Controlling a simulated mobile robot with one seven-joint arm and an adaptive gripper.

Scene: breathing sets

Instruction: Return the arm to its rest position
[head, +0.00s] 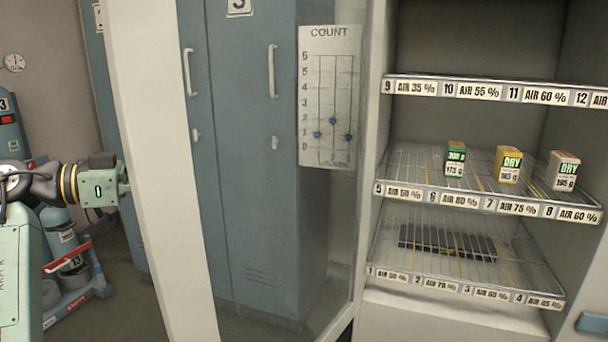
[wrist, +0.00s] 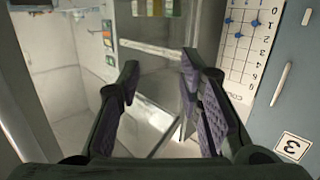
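My gripper shows in the wrist view (wrist: 160,68) with its two dark, purple-padded fingers apart and nothing seen between them. In the head view my arm reaches in from the left edge, and the wrist housing ends at the pale door post. The fingers are hidden there behind the post, and I cannot tell whether they touch it.
A white-framed glass door (head: 160,170) stands in front of blue lockers (head: 240,220). The shelf cabinet on the right holds a green box (head: 455,160), a yellow box (head: 508,165) and a pale box (head: 564,172). Cylinders (head: 68,255) stand at lower left.

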